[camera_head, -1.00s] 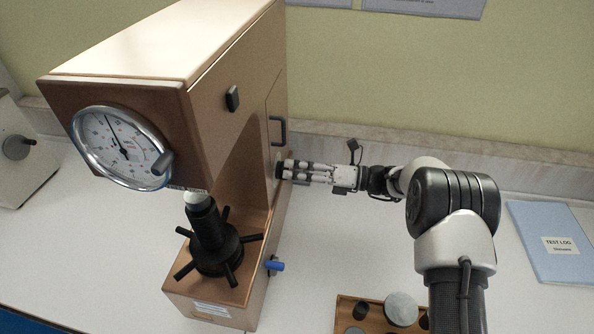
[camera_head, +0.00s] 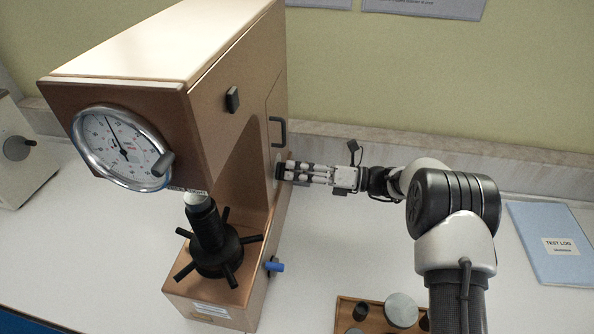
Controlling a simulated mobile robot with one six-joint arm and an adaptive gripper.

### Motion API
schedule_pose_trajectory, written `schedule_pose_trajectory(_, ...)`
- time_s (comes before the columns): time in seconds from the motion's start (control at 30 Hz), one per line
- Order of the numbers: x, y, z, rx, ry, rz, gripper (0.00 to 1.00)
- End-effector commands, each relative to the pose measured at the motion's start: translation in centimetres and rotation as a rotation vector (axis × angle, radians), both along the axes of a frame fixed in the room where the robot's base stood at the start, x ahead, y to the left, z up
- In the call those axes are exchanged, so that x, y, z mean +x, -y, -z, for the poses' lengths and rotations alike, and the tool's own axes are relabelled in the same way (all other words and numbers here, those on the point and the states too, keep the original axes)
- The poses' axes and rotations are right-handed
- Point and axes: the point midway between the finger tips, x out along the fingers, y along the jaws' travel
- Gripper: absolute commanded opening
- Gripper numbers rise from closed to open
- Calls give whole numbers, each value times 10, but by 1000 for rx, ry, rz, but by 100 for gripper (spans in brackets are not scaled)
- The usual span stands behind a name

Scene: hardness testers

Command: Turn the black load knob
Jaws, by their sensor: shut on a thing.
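The tan hardness tester (camera_head: 233,130) stands on the bench with its round dial (camera_head: 122,147) facing front left. The black load knob (camera_head: 279,170) is on the tester's right side, below a black door handle, and is mostly hidden by my fingers. My gripper (camera_head: 288,172) reaches in from the right, roughly level, with its fingertips at the side panel. It is shut on the knob.
A spoked black handwheel (camera_head: 217,252) and a blue-tipped lever (camera_head: 275,266) sit lower on the tester. A wooden tray (camera_head: 345,312) with metal blocks is at the front. A blue test log (camera_head: 556,240) lies at right. Another machine (camera_head: 20,160) stands at far left.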

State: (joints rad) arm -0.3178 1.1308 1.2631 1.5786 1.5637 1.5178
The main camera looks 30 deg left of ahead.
Motion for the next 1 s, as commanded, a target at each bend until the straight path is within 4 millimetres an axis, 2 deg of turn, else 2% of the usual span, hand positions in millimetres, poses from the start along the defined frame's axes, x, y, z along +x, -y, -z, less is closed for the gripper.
schedule_pose_trajectory(0.37,-1,0,0,61,192,0,0)
schedule_pose_trajectory(1.0,-4,1,0,244,768,0,0)
